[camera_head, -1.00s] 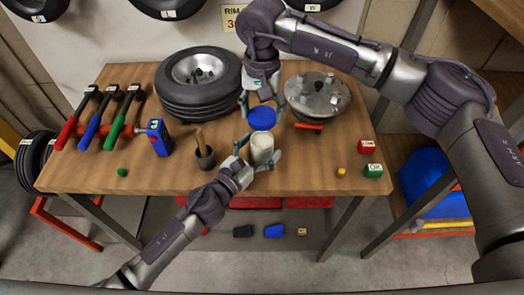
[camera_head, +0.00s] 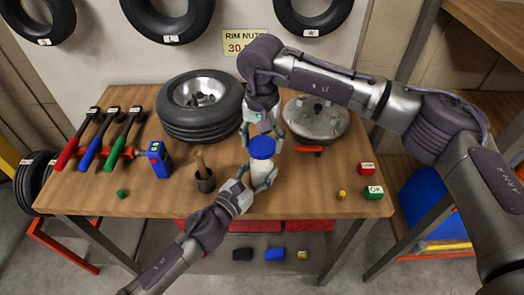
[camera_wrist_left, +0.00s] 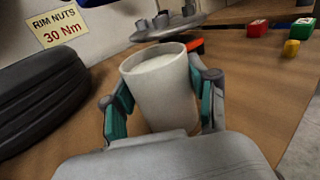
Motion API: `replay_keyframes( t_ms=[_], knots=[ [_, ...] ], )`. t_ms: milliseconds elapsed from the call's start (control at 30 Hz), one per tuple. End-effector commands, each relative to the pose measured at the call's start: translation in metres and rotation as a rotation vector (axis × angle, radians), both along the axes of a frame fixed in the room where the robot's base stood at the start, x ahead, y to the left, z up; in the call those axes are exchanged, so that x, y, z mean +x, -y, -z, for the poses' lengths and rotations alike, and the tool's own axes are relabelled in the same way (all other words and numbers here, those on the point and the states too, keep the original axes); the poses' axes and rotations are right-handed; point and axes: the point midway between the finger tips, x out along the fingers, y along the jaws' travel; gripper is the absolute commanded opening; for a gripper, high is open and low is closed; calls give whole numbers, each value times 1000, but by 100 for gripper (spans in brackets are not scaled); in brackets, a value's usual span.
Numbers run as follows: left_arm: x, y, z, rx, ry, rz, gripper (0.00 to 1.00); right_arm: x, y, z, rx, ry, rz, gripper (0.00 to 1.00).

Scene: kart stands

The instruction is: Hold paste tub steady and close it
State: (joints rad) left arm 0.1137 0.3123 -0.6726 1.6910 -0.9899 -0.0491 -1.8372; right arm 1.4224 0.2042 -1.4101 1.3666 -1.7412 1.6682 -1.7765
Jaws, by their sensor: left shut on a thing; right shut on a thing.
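The paste tub (camera_head: 258,170) is a white upright cup standing on the workbench. My left gripper (camera_head: 257,180) is shut around its sides. In the left wrist view the tub (camera_wrist_left: 160,95) is between the two teal finger pads, its top open with pale paste inside. My right gripper (camera_head: 262,138) is shut on the round blue lid (camera_head: 262,148). In the head view the lid overlaps the tub's upper part and hides its rim. The lid does not show in the left wrist view, so it appears above the tub, apart from it.
A tyre on a rim (camera_head: 200,105) stands behind left, and a metal hub disc (camera_head: 316,118) behind right with a red-orange handle. Red (camera_head: 366,168) and green (camera_head: 374,193) blocks lie right. The front bench is mostly clear.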

Motion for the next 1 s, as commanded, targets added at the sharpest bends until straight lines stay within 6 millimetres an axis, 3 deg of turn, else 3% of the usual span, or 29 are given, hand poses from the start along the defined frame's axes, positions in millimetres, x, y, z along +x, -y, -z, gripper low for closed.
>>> replay_keyframes(
  t_ms=[200,700,1000],
  knots=[
    [0,0,0,-1,1,0,0,0,0,28,0,1,1,54],
    [0,0,0,-1,1,0,0,0,0,30,1,2,0,54],
    [0,0,0,-1,1,0,0,0,0,45,0,1,-1,54]
  ],
)
